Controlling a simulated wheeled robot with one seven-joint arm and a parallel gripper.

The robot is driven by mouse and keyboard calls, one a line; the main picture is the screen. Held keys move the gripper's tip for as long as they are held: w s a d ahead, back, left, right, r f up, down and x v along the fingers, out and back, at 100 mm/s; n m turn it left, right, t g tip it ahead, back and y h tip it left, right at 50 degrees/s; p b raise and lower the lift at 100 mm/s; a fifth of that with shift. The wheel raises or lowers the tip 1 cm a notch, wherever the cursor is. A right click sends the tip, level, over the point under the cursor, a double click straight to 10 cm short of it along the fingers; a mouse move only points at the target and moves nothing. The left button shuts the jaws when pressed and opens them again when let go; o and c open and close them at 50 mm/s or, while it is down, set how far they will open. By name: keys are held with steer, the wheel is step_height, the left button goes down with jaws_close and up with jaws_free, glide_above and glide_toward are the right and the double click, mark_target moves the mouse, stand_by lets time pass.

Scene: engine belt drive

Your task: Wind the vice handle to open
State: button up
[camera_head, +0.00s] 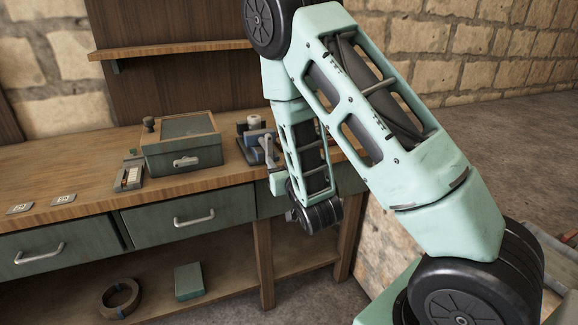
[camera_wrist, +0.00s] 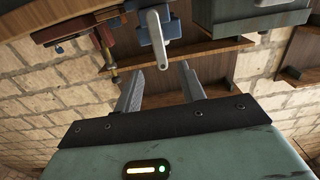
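The grey vice handle (camera_wrist: 157,38) hangs down from its hub at the top middle of the wrist view. Its lower end lies between the tips of my gripper (camera_wrist: 160,72) in the picture, with a visible gap on each side. The gripper's two grey fingers are spread and hold nothing. A blue-grey part of the vice (camera_wrist: 178,24) shows behind the handle. In the head view, my gripper's pale green body (camera_head: 277,183) is at the bench's front edge, below the vice area. My arm hides part of the vice there, and its jaw opening cannot be made out.
A green box (camera_head: 182,156) with a glazed lid stands on the wooden bench (camera_head: 95,172), left of the vice area. A small tool block (camera_head: 128,176) and two cards lie farther left. Drawer pulls (camera_head: 194,219) stick out in front. A shelf is above.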

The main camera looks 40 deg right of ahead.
steer(key=shift+p+v, duration=2.75)
steer(key=shift+p, duration=1.65)
steer(key=shift+w+a, duration=0.1)
